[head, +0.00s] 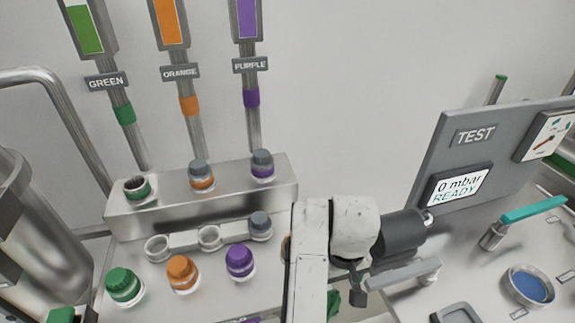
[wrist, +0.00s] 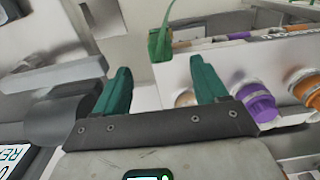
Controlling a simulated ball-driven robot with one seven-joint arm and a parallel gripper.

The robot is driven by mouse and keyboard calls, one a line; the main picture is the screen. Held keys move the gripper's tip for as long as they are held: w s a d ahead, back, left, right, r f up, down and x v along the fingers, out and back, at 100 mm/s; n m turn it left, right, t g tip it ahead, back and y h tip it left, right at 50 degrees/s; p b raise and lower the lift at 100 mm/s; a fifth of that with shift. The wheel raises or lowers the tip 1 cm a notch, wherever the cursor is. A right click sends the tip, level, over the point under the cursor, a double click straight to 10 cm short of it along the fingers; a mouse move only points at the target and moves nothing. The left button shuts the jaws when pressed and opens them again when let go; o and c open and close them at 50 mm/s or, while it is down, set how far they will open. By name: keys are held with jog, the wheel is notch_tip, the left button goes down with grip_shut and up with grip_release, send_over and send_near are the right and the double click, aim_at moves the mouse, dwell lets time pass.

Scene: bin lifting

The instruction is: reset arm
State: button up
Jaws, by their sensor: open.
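My gripper (wrist: 162,82) shows in the wrist view with its two dark green fingers spread apart and nothing between them. In the head view my white arm stands at the lower middle, and the gripper is mostly hidden below it. A grey cylinder on a light bar lies left of the fingers in the wrist view. A purple cap (wrist: 256,101) and an orange cap (wrist: 308,88) sit to the right of the fingers, apart from them.
The head view shows a metal block (head: 205,208) with ports under green, orange and purple tubes. Green (head: 122,283), orange (head: 182,271) and purple (head: 240,261) caps stand in front. A TEST panel (head: 470,160) reads 0 mbar READY. A teal-handled valve (head: 530,210) is at the right.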

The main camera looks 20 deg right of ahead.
jog(key=d+t+h, duration=0.1)
jog(key=d, duration=0.2)
jog(key=d+r+t, duration=0.1)
jog(key=d, duration=0.3)
jog(key=d+r+h, duration=0.1)
jog(key=d, duration=0.3)
jog(key=shift+d+m+t+h, duration=0.15)
jog(key=shift+m+t+h, duration=0.15)
jog(key=shift+t, duration=0.1)
jog(key=s+a+f+g+y+b, duration=0.1)
jog(key=s+f+b, duration=0.1)
jog(key=s+f, duration=0.5)
jog(key=s+a+f+y+b, duration=0.1)
jog(key=s+a+f+b, duration=0.1)
jog(key=s+f, duration=0.6)
jog(key=s, duration=0.7)
jog(key=shift+s+a+g, duration=0.25)
jog(key=shift+s+g, duration=0.1)
jog(key=shift+g, duration=0.05)
